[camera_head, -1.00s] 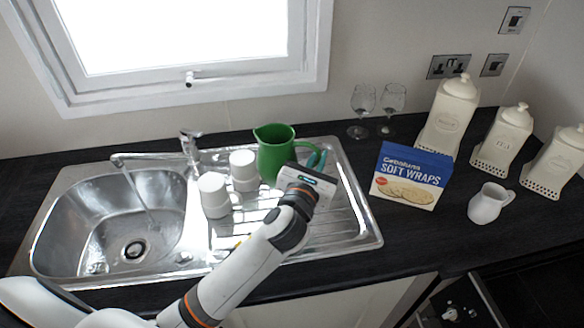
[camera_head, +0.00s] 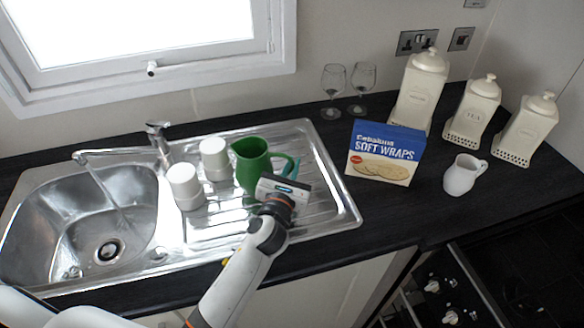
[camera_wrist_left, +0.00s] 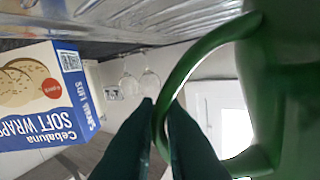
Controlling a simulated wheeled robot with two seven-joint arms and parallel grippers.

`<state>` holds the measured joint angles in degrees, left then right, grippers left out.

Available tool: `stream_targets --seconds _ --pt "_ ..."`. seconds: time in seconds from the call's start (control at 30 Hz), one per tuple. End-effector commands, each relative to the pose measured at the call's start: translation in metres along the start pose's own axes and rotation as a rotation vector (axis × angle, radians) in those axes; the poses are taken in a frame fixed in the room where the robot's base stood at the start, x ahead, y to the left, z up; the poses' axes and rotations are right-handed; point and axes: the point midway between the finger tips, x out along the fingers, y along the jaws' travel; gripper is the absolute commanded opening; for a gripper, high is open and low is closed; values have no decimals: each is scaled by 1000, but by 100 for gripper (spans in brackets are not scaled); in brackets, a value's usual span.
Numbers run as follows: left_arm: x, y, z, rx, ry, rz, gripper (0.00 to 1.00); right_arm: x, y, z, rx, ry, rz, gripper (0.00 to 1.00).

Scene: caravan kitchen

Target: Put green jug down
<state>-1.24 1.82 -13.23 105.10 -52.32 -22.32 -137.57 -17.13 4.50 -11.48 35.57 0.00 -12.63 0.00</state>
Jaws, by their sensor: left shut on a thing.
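The green jug (camera_head: 250,160) is upright over the ribbed drainboard of the steel sink unit (camera_head: 335,205), right of two white cups. I cannot tell whether its base touches the drainboard. My left gripper (camera_head: 291,182) is at the jug's handle side, on its right, and partly covers its lower part. In the left wrist view, the gripper fingers (camera_wrist_left: 160,125) are shut on the curved green handle (camera_wrist_left: 190,62), with the jug body (camera_wrist_left: 290,90) at the right. My right gripper is not in view.
Two white cups (camera_head: 185,187) (camera_head: 214,158) stand close on the jug's left. A Soft Wraps box (camera_head: 384,155), a white pitcher (camera_head: 463,176), two glasses (camera_head: 333,90) and cream canisters (camera_head: 423,92) stand to the right. Dark worktop (camera_head: 425,215) is clear in front of them.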

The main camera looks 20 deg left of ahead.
Motion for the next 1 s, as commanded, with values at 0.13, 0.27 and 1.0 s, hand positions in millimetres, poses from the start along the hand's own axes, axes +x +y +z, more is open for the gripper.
stream_targets --seconds 0.13,0.27,1.0 --pt "0 0 -2 2 3 0 0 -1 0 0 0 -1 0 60" --pt "0 0 2 2 3 0 0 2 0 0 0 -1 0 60" --pt "-45 0 2 0 -2 2 31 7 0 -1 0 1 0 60"
